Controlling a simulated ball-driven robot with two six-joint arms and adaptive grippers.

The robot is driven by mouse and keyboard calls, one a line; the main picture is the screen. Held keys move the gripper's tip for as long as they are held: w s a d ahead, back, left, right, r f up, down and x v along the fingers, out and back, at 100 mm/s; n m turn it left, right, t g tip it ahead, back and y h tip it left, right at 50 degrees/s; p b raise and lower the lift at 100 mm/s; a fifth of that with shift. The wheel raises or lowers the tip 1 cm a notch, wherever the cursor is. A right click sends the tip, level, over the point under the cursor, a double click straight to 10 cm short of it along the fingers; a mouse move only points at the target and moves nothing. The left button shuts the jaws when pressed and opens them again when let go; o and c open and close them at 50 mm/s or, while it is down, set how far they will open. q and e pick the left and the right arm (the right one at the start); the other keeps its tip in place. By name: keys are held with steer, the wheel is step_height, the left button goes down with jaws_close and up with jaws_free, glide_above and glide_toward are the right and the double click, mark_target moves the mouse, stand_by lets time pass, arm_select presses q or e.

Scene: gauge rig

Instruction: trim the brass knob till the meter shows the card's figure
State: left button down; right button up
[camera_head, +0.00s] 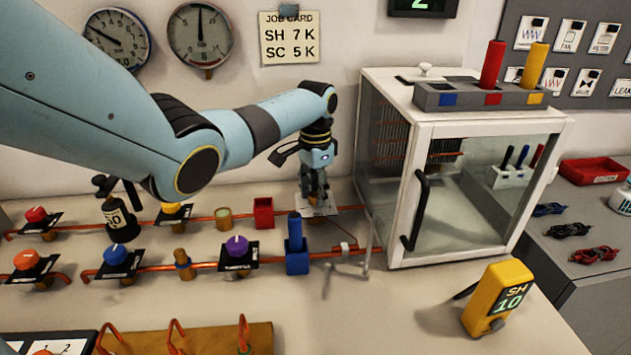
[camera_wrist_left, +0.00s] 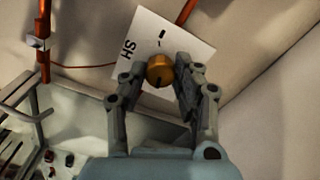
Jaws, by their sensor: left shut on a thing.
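The brass knob (camera_wrist_left: 160,71) shows in the left wrist view, in front of a white plate (camera_wrist_left: 140,40) marked SH. My left gripper (camera_head: 314,197) is shut on the knob, with a finger on each side (camera_wrist_left: 161,78); in the head view the fingers hide the knob. The yellow meter (camera_head: 497,297) stands on the bench at the lower right and reads SH 10. The job card (camera_head: 289,38) on the wall reads SH 7 K and SC 5 K. My right gripper is not seen.
A glass-doored cabinet (camera_head: 463,145) stands right of the gripper, with a grey tray (camera_head: 430,97) on top. Copper pipes with an orange knob (camera_head: 26,260), a blue knob (camera_head: 115,255) and a purple knob (camera_head: 237,246) run along the bench. A blue valve (camera_head: 297,250) stands close in front of the gripper.

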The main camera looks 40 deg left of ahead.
mark_target(316, 195)
arm_select(q)
steer(key=n+p, duration=0.2)
steer(key=n, duration=0.1)
steer(key=shift+r+n, duration=0.2)
steer(key=shift+n, duration=0.1)
steer(key=shift+f+n+p, duration=0.15)
steer(key=shift+n+p, duration=0.75)
steer(key=shift+n, duration=0.9)
steer(key=shift+w, duration=0.1)
steer(key=c, duration=1)
jaws_free()
step_height(316, 195, up, 12)
steer(key=shift+f, duration=0.1)
